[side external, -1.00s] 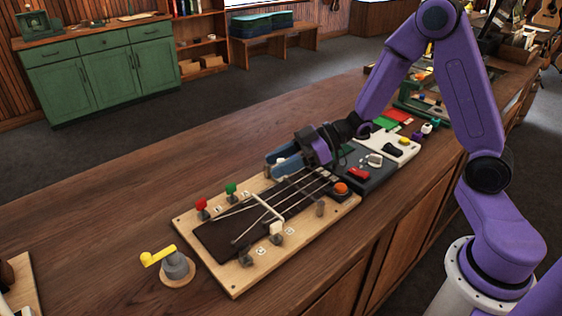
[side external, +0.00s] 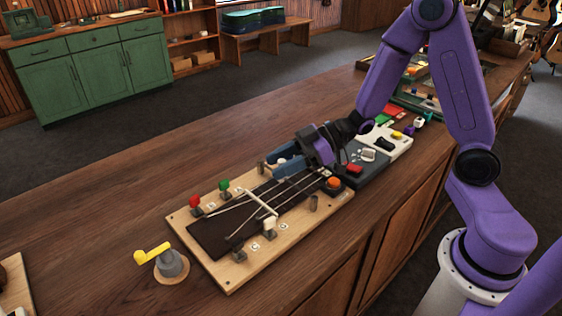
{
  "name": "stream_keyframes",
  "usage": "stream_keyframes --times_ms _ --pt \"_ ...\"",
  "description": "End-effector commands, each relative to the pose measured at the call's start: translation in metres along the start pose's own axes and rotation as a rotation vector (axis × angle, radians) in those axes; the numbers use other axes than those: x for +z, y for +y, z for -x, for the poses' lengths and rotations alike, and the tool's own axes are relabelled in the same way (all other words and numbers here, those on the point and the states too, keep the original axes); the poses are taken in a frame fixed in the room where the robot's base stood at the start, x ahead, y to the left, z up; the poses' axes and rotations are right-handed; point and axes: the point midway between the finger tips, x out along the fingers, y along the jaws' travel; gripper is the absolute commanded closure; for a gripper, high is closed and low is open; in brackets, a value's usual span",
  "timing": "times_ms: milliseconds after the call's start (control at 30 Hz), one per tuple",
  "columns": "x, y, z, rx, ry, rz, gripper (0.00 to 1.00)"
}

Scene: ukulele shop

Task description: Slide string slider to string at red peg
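A wooden board with a dark fretboard panel (side external: 212,233) lies on the counter, with several strings running along it. A pale bar (side external: 262,202) crosses above the strings. My gripper (side external: 276,166) is low over the far end of the board, its blue fingers pointing left. Something pale shows between the fingers. I cannot tell whether it is held or whether it is the string slider. Grey pegs (side external: 238,255) stand along the front edge.
An orange button (side external: 333,182) sits at the board's right end. A yellow-handled crank (side external: 170,265) stands left of the board. A dark box with a red part (side external: 354,168) and a white tray (side external: 399,143) lie beyond my gripper. The counter behind the board is clear.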

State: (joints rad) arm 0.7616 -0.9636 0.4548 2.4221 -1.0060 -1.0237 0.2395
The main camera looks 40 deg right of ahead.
Motion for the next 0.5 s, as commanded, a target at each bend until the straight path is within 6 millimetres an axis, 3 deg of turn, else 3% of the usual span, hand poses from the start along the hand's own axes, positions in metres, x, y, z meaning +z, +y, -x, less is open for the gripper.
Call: stream_keyframes --times_ms 333,500 --pt "0.0 0.001 0.003 0.001 0.0 -0.001 0.54" --pt "0.0 0.002 0.023 0.006 0.002 -0.002 0.54"
